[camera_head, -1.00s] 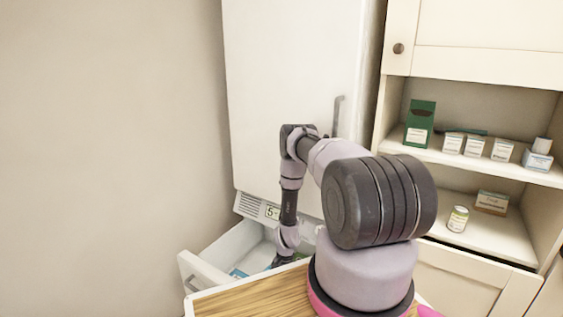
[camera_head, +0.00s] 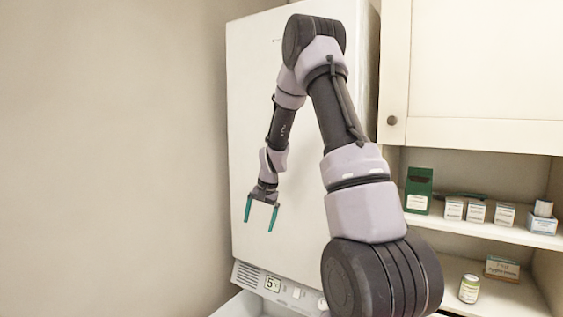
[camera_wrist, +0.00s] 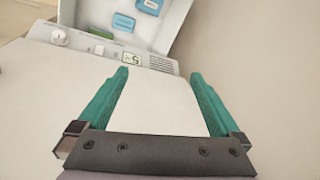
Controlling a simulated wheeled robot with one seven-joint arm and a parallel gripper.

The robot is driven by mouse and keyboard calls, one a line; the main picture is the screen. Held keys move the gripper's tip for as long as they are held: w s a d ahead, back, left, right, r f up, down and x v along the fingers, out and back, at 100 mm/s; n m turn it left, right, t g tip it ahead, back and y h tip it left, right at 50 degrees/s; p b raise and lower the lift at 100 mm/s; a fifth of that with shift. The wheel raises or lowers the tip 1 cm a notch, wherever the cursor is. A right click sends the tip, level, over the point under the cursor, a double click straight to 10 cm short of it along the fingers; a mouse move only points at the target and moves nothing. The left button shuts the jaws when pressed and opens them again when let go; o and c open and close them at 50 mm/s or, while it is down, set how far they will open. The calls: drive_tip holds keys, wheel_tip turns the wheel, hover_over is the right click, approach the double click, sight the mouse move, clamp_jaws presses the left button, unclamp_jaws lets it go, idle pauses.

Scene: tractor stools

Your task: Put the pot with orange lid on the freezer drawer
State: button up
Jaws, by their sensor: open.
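My gripper (camera_head: 260,222) is open and empty, with its two teal fingers pointing down in front of the white freezer door. In the wrist view my gripper (camera_wrist: 160,73) has its fingers spread, with nothing between them but the door surface behind. The freezer drawer (camera_head: 238,307) is pulled out below the door; only a bit of its rim shows in the head view. In the wrist view the drawer (camera_wrist: 178,22) is at the top, with blue packs (camera_wrist: 123,22) inside. No pot with an orange lid is visible in either view.
The tall white freezer door (camera_head: 255,100) is shut behind my arm. A control panel (camera_head: 272,284) with a display sits beneath it. Shelves (camera_head: 450,225) at the right hold several small boxes, a green box (camera_head: 418,190) and a can (camera_head: 469,289).

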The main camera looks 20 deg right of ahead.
drive_tip(key=s+a+r+n+t, duration=0.1)
drive_tip(key=s+a+r, duration=0.1)
drive_tip(key=s+r, duration=0.6)
drive_tip(key=s+a+r+n+t, duration=0.1)
drive_tip(key=s+r, duration=0.3)
drive_tip(key=r, duration=0.7)
drive_tip(key=s+a+r+t, duration=0.1)
drive_tip(key=s+r, duration=0.3)
drive_tip(key=s, duration=0.5)
drive_tip(key=s+a+r+n+t, duration=0.1)
drive_tip(key=s+r, duration=0.2)
drive_tip(key=s, duration=0.7)
drive_tip(key=shift+s+a+r, duration=0.15)
drive_tip(key=shift+s+r, duration=0.1)
drive_tip(key=shift+r, duration=0.1)
